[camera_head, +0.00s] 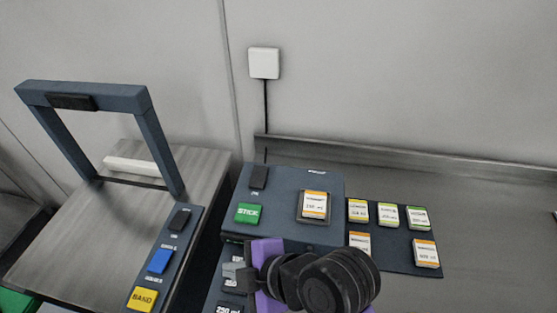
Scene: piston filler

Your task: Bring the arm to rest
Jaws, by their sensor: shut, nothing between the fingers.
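My arm reaches in from the bottom of the head view, with black wrist links and a purple part. Whether the gripper touches the box I cannot tell.
A dark blue frame (148,92) stands on a metal bench at left, beside a panel with blue (158,261) and yellow (142,298) buttons. A dark mat (395,238) with several label cards lies right of the box. The metal counter (490,240) farther right is clear.

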